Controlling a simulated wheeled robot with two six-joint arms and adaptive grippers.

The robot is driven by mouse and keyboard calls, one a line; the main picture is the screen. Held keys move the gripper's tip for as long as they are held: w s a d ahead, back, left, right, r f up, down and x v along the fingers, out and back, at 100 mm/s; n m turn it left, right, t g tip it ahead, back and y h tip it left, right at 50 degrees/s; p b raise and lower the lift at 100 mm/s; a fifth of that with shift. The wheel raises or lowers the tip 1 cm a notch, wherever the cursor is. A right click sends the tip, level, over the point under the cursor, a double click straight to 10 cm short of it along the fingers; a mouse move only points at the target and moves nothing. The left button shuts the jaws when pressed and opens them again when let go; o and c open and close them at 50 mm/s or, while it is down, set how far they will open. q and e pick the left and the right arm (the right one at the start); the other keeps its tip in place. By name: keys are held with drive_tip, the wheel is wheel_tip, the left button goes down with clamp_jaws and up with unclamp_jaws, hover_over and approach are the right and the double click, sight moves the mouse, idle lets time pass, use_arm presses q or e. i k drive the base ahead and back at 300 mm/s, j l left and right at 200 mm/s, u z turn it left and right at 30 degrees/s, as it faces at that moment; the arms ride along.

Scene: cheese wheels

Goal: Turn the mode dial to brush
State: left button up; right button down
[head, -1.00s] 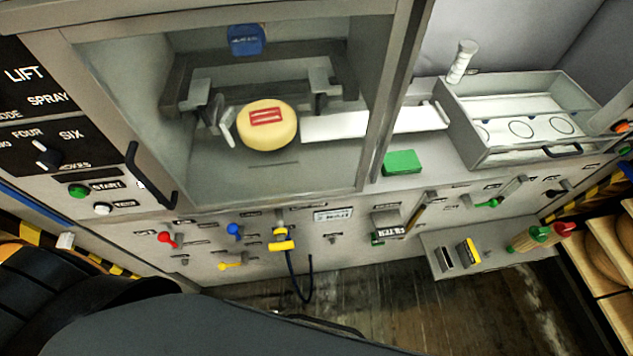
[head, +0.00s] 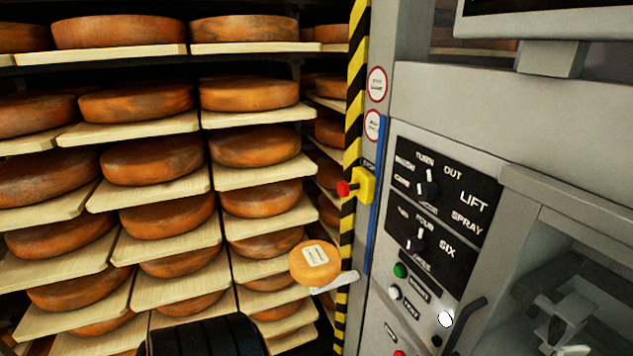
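The mode dial (head: 428,188) is a black knob with a white pointer mark on the upper black panel of the grey machine, right of centre in the head view. Its pointer stands roughly upright, toward the TURN label. A label that seems to read BRUSH (head: 405,163) is at the dial's upper left. OUT, LIFT and SPRAY are to the right. Neither of my grippers is in view. A black ribbed part of my own body shows at the bottom.
A second dial (head: 416,241) with FOUR and SIX labels sits just below. Beneath are a green button (head: 400,270) and a white button (head: 394,292). A red-knobbed yellow box (head: 362,187) juts out left of the panel. A cheese wheel (head: 315,263) and loaded shelves fill the left.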

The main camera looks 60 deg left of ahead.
sight(425, 191)
drive_tip(key=u, duration=1.2)
drive_tip(key=j, duration=0.35)
drive_tip(key=k+j, duration=0.15)
drive_tip(key=j, duration=0.2)
